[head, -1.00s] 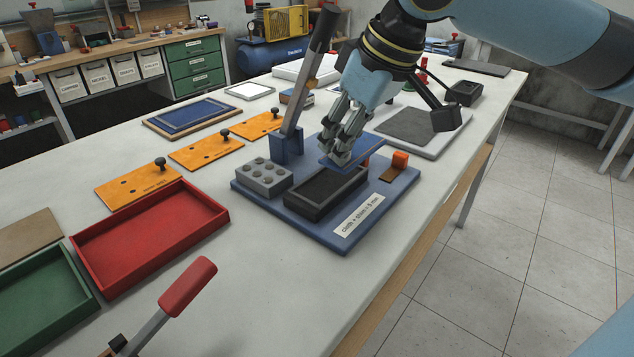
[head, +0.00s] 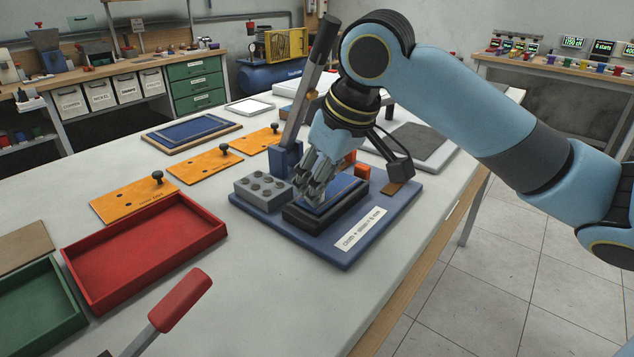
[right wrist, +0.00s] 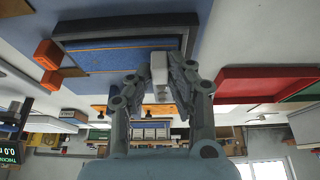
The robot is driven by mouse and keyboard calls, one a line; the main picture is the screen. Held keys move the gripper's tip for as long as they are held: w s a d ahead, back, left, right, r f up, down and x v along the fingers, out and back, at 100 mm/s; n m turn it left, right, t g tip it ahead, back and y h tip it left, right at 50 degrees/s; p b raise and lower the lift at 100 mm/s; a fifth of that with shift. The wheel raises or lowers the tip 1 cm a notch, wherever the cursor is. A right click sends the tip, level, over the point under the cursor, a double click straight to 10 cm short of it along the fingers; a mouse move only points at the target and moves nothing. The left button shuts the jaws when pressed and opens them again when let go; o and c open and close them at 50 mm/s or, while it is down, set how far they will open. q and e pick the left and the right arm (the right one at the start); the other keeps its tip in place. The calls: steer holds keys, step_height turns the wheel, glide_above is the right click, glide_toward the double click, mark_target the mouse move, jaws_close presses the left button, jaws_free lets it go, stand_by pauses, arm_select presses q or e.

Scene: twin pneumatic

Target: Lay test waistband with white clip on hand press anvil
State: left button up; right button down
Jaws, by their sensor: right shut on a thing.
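The blue test waistband (head: 343,187) lies over the black anvil (head: 325,215) of the hand press in the head view. It also shows as a flat blue strip (right wrist: 112,61) in the right wrist view, within the anvil's dark rim. Whether it touches the anvil all along cannot be told. My right gripper (head: 312,201) is at the anvil's near left part. Its fingers are closed around the white clip (right wrist: 159,66) at the waistband's edge in the right wrist view. The clip is hidden by the fingers in the head view. My left gripper is out of view.
The anvil stands on a blue base plate (head: 375,222) beside a grey studded block (head: 263,190) and an upright dark lever (head: 312,75). Orange blocks (head: 361,171) sit behind. A red tray (head: 145,250) and orange plates (head: 200,163) lie left. The near right tabletop is clear.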

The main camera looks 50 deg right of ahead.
steer(key=c, duration=1.2)
jaws_free()
steer(key=shift+f, duration=0.1)
steer(key=shift+r, duration=0.2)
steer(key=p+v, duration=0.3)
steer(key=v, duration=0.9)
steer(key=shift+p, duration=0.4)
steer(key=shift+s+f, duration=0.1)
